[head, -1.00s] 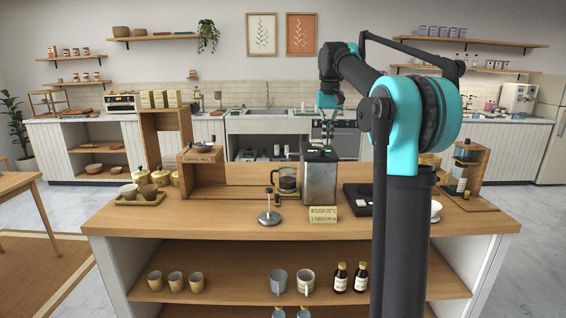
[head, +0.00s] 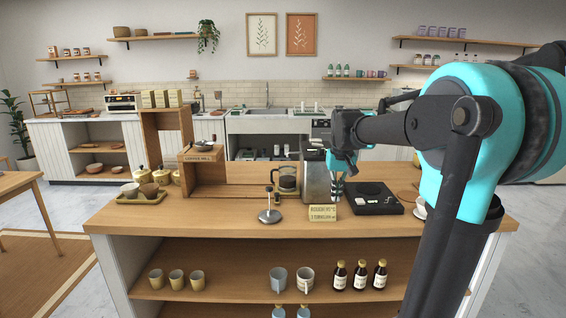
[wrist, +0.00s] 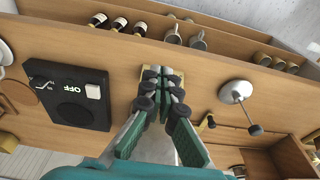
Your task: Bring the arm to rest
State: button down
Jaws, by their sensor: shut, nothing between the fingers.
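My gripper (head: 337,190) hangs fingers-down over the cart's wooden counter (head: 210,228), in front of and to the right of the metal box (head: 317,181). In the wrist view its green-padded fingers (wrist: 161,76) are together and hold nothing. My arm reaches in from the right of the head view, bent at the teal joint. The gripper partly covers the box in the head view.
Bottles (head: 360,275) and cups (head: 305,279) stand on the shelf below.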

jog(key=s+d+f+t, duration=0.1)
jog(key=s+f+t, duration=0.1)
jog(key=s+f, duration=1.9)
jog(key=shift+s+d+f, duration=0.15)
jog(key=shift+s+d, duration=0.2)
jog(key=shift+s, duration=0.7)
